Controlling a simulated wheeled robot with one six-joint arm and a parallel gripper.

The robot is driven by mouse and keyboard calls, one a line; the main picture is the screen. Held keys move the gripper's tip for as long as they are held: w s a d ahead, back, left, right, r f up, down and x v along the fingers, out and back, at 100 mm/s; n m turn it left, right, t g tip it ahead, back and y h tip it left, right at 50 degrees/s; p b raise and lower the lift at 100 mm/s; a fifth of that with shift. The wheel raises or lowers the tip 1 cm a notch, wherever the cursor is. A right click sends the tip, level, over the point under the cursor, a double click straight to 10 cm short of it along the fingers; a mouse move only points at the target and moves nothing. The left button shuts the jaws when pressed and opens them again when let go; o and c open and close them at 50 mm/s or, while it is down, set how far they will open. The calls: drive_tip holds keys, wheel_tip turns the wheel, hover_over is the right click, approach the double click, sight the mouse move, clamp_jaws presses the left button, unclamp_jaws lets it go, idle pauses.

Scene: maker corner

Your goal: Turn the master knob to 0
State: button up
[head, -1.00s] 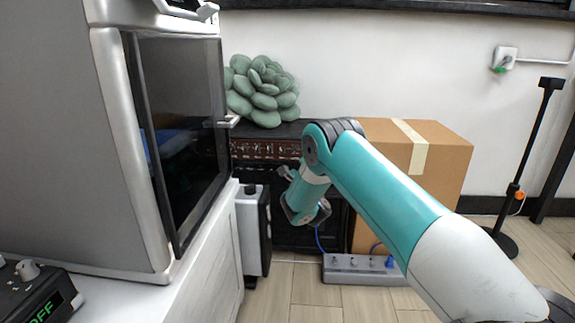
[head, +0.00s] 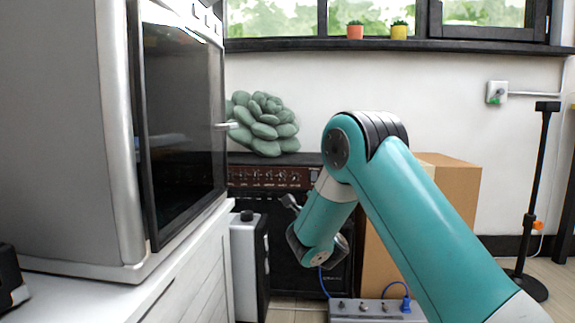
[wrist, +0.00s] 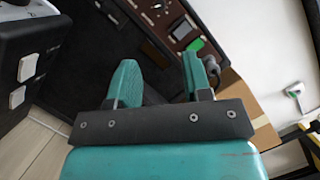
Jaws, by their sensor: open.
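A black amplifier (head: 285,270) stands against the wall, with a brown control panel (head: 265,177) along its top front. The panel carries a row of small knobs; their labels are too small to read, so I cannot tell which is the master knob. In the wrist view the panel (wrist: 163,18) runs along the top right, with a few knobs and a green patch (wrist: 195,45). My gripper (wrist: 160,77) is open and empty, in front of the amplifier's dark face and apart from the panel. In the head view my forearm hides the panel's right end.
A grey-green cushion (head: 262,125) sits on the amplifier. A cardboard box (head: 450,180) stands to its right. A grey pedal strip (head: 365,311) lies on the floor in front. A large oven-like machine (head: 70,130) on a white cabinet fills the left. A black stand (head: 535,200) is at right.

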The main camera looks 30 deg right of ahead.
drive_tip(key=s+a+r+n+g+y+p, duration=0.2)
drive_tip(key=s+a+r+n+g+p, duration=0.2)
drive_tip(key=r+p, duration=0.5)
drive_tip(key=s+a+r+n+g+y+p, duration=0.2)
drive_tip(key=s+a+r+n+g+p, duration=0.3)
drive_tip(key=p, duration=0.8)
drive_tip(key=shift+s+a+r+n+y, duration=0.4)
drive_tip(key=shift+s+a+r+n, duration=1.15)
drive_tip(key=shift+r, duration=0.75)
drive_tip(key=shift+w+a, duration=0.25)
